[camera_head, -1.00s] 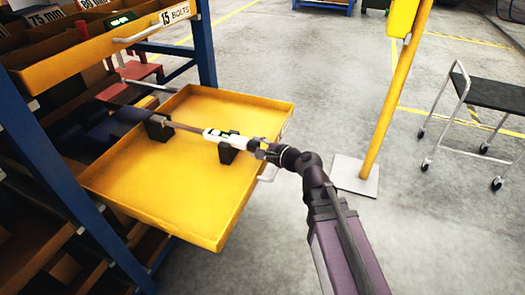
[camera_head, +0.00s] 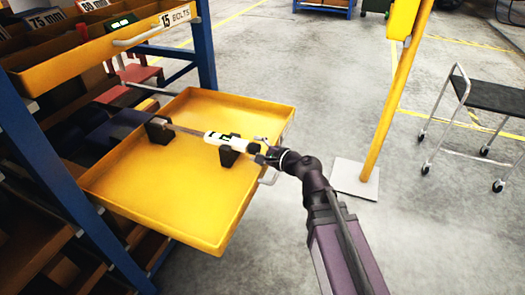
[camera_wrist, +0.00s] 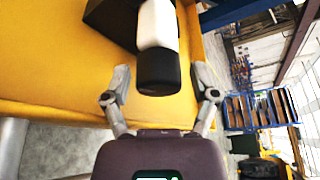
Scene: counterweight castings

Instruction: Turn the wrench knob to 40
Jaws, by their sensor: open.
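The torque wrench (camera_head: 220,138) lies across the yellow drawer tray (camera_head: 180,205). Its shaft rests on a black holder (camera_head: 159,131) at the left, and its white handle on a second black holder (camera_head: 228,157). Its black end knob (camera_head: 256,148) points toward my arm; in the wrist view the knob (camera_wrist: 158,73) hangs below the white handle (camera_wrist: 157,24). My gripper (camera_head: 264,150) is at the knob end. In the wrist view my gripper (camera_wrist: 162,83) is open, one finger on each side of the knob, with visible gaps. The scale is too small to read.
A yellow post (camera_head: 388,110) on a pale base plate (camera_head: 354,180) and a black cart (camera_head: 495,96) stand at the right. Floor between is clear.

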